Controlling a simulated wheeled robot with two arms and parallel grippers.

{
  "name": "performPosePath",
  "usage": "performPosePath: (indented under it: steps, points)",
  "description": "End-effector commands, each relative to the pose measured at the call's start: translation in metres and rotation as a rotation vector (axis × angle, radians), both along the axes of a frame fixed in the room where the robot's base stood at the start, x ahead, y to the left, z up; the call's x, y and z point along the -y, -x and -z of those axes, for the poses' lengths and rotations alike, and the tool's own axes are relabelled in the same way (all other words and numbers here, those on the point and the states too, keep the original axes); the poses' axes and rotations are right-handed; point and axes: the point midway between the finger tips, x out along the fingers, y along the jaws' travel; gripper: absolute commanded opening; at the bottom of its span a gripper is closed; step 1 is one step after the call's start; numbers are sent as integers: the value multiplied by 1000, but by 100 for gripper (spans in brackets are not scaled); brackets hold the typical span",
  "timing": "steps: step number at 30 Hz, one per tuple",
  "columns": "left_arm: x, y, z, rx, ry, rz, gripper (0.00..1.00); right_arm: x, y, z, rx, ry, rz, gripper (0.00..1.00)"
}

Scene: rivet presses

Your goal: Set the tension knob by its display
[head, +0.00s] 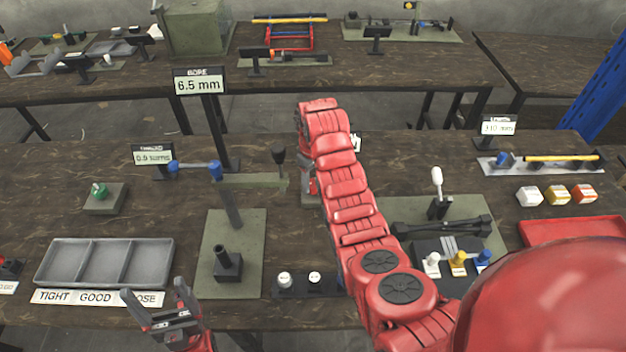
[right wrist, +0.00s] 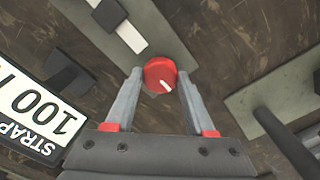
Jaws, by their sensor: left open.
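The red tension knob (right wrist: 160,75) with a white pointer line sits between the two fingertips of my right gripper (right wrist: 160,76) in the right wrist view. The fingertips are close on both sides; I cannot tell whether they touch it. The strap display (right wrist: 38,112) beside it appears upside down and reads "STRAP 100"; its unit is cut off. In the head view my right arm hides the knob and most of this display (head: 357,143). My left gripper (head: 154,288) is open and empty, by the front edge of the grey tray.
The grey tray (head: 68,241) has labels reading TIGHT, GOOD and probably LOOSE. A bore display (head: 198,82) reads 6.5 mm on a post. A rivet press (head: 232,205) stands left of my right arm.

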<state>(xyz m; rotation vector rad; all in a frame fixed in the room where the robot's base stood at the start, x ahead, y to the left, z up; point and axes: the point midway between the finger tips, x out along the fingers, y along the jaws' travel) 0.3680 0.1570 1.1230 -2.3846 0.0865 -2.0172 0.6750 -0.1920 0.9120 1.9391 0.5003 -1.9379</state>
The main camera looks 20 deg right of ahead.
Motion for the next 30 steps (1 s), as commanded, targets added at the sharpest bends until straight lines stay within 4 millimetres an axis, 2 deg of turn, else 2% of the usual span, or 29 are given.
performPosePath:
  steps: [1, 4, 5, 12, 16, 20, 25, 30]
  points:
    - [0, 0, 0, 0, 0, 0, 84, 0, 0, 0, 0, 0, -1, 64]
    - [0, 0, 0, 0, 0, 0, 84, 0, 0, 0, 0, 0, -1, 82]
    - [0, 0, 0, 0, 0, 0, 84, 0, 0, 0, 0, 0, -1, 83]
    - [0, 0, 0, 0, 0, 0, 84, 0, 0, 0, 0, 0, -1, 83]
    - [0, 0, -8, 0, 0, 0, 84, 0, 0, -9, -1, 0, -1, 83]
    - [0, 0, -29, 0, 0, 0, 84, 0, 0, -31, 0, 1, -1, 83]
    - [0, 0, -64, 0, 0, 0, 84, -1, 0, -75, 1, 2, -3, 83]
    - [0, 0, -75, 0, 0, 0, 84, -1, 0, -101, -1, 3, -1, 83]
